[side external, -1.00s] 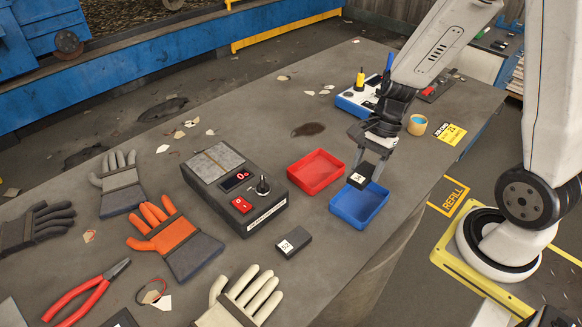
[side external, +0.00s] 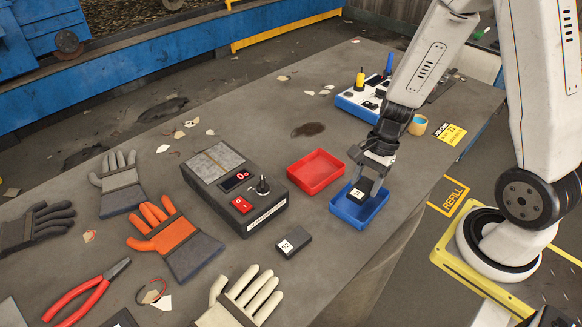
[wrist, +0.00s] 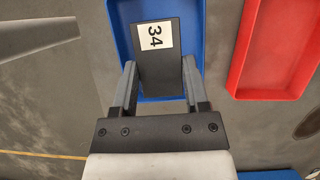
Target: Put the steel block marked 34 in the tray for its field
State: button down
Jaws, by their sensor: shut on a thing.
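The steel block marked 34 (wrist: 161,65) is dark with a white label, and it also shows in the side view (side external: 357,194). My gripper (wrist: 160,80) is shut on it, with one finger on each side. In the side view my gripper (side external: 368,182) points down over the blue tray (side external: 346,217), with the block low inside the tray's outline. I cannot tell whether the block touches the tray floor. The blue tray also shows behind the block in the wrist view (wrist: 119,25). The red tray (side external: 316,184) is empty and stands beside the blue one.
A grey device with a red switch and a knob (side external: 222,203) stands left of the trays. A second dark labelled block (side external: 293,243) lies in front of it. Several gloves, including an orange one (side external: 167,227), and red pliers (side external: 80,303) lie at the left.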

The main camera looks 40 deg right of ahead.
aim_at(368, 183)
jog(key=shift+f, duration=1.8)
jog(key=shift+f, duration=0.1)
jog(key=shift+c, duration=1.8)
grip_release()
jog(key=v, duration=1.2)
jog(key=shift+a, duration=0.1)
